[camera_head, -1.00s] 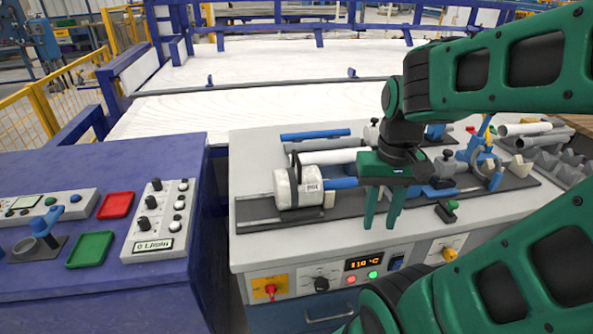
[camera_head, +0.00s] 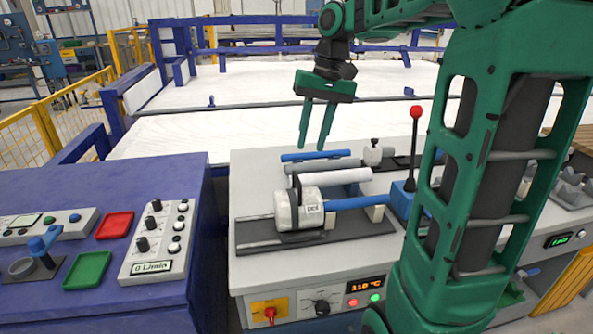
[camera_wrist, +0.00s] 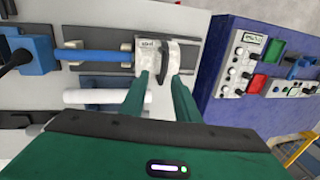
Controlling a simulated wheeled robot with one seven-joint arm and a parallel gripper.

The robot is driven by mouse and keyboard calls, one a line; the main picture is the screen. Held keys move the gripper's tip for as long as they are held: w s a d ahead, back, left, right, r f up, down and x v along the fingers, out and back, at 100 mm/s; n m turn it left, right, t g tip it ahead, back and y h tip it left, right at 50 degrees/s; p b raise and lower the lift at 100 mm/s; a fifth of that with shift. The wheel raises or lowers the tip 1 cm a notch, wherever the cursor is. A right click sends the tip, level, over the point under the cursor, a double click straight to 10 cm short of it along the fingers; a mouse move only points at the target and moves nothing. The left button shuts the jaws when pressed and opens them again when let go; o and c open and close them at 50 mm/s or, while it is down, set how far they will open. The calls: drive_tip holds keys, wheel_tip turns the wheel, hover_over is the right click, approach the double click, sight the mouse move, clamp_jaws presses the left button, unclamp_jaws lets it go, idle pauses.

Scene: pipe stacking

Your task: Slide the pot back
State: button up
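The pot (camera_head: 299,208) is a white cylinder with a dark band and upright dark handle, lying on a dark rail plate (camera_head: 262,240) on the grey bench. A blue rod (camera_head: 352,203) runs from its right side to a blue block with a red-knobbed lever. My gripper (camera_head: 315,145) is open and empty, raised above and behind the pot, with its fingers pointing down. In the wrist view the pot (camera_wrist: 152,50) lies beyond my open fingertips, and its dark handle (camera_wrist: 168,62) shows between them. I see no contact.
A white pipe (camera_head: 335,177), a grey pipe and a blue pipe (camera_head: 316,155) lie behind the pot. The red-knobbed lever (camera_head: 416,113) stands upright to the right. A blue control desk (camera_head: 150,300) stands left, across a gap. The space above the bench is open.

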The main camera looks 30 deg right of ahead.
sight(297, 176)
drive_tip(key=w+f, duration=0.1)
drive_tip(key=f, duration=0.2)
drive_tip(key=a+f, duration=0.1)
drive_tip(key=f, duration=0.2)
drive_tip(key=w+a+f, duration=0.1)
drive_tip(key=f, duration=0.2)
drive_tip(key=shift+w+f, duration=0.35)
clamp_jaws()
